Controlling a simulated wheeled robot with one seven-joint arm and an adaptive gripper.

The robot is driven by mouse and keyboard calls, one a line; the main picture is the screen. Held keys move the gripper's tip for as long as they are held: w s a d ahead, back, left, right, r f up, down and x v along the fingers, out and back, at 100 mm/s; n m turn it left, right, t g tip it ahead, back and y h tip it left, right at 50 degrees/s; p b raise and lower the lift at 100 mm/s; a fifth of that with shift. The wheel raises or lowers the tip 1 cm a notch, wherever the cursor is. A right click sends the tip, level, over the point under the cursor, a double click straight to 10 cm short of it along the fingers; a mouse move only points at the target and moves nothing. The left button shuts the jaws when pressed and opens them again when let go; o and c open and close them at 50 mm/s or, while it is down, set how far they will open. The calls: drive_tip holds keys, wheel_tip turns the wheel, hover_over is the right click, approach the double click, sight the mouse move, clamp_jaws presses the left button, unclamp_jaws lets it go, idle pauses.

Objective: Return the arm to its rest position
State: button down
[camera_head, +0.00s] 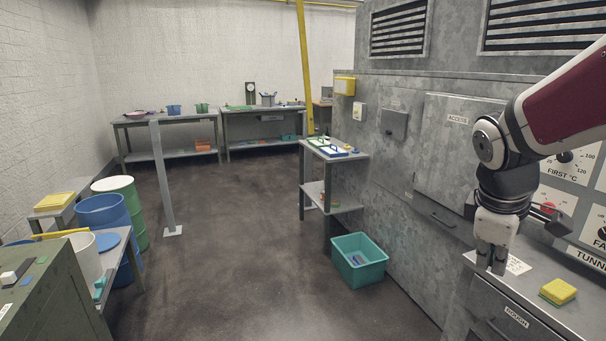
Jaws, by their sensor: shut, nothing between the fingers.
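My arm comes in from the right edge, with a dark red link bending down at a dark joint. My gripper (491,268) hangs pointing down at the right, by the left end of the grey counter (560,312). Its fingers are together and hold nothing. The fingertips show just over the counter's near-left part; I cannot tell whether they touch it. A white label lies or is fixed just right of the fingers.
A yellow sponge (558,291) lies on the counter right of my gripper. The grey machine wall (445,150) with dials stands close behind the arm. A teal crate (358,260) is on the floor. Barrels (118,200) stand at the left. The middle floor is clear.

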drive_tip(key=s+a+r+m+y+p, duration=0.1)
drive_tip(key=s+a+m, duration=0.3)
drive_tip(key=s, duration=0.6)
drive_tip(key=s+a+r+m+t+y+p, duration=0.1)
drive_tip(key=s+a+r+m+y+p, duration=0.1)
drive_tip(key=s+a+m, duration=0.3)
drive_tip(key=s+a+r, duration=0.1)
drive_tip(key=s+a, duration=0.2)
drive_tip(key=s, duration=0.3)
drive_tip(key=shift+a+r, duration=0.3)
drive_tip(key=shift+d, duration=0.1)
